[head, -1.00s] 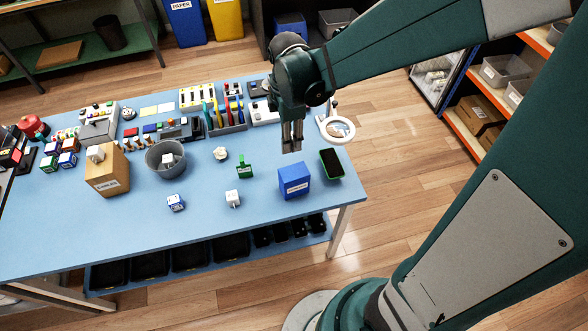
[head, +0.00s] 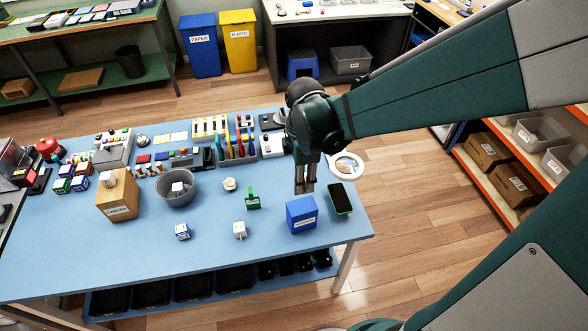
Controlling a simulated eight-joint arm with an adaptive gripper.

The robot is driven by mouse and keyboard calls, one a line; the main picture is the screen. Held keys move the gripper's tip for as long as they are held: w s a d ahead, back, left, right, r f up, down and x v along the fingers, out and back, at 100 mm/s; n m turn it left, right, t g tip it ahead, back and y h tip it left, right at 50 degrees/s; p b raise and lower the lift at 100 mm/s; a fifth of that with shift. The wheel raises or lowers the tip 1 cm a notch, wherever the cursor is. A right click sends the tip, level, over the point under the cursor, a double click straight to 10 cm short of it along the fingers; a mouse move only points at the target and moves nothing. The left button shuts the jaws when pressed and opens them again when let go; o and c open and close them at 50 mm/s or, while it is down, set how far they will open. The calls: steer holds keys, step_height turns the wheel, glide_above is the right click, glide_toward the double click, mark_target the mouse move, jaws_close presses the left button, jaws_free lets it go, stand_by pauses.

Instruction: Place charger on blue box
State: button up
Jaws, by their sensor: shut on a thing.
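The blue box (head: 302,216) stands near the right front of the blue table, with a white label on its front. My gripper (head: 305,187) points down, just behind and above the box's top edge in the head view. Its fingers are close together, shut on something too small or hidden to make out. A white charger-like cube (head: 240,231) sits on the table left of the box. Another small white plug-like piece (head: 178,187) shows in the grey bin, and one (head: 107,180) on the cables box. I cannot tell whether the fingers touch the blue box.
A green tagged piece (head: 253,199) and a blue-white cube (head: 182,232) lie on the table (head: 215,255). The front middle is mostly clear.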

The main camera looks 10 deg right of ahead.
glide_above(301, 204)
steer(key=shift+d+f, duration=0.1)
steer(key=shift+f, duration=2.3)
steer(key=shift+f, duration=0.1)
steer(key=shift+w+f+b, duration=0.1)
steer(key=shift+f+b, duration=0.4)
steer(key=shift+f, duration=1.5)
steer(key=shift+f, duration=0.25)
steer(key=o, duration=0.9)
steer(key=shift+r, duration=0.1)
steer(key=shift+r, duration=0.2)
steer(key=shift+r+p, duration=0.7)
steer(key=shift+r, duration=5.25)
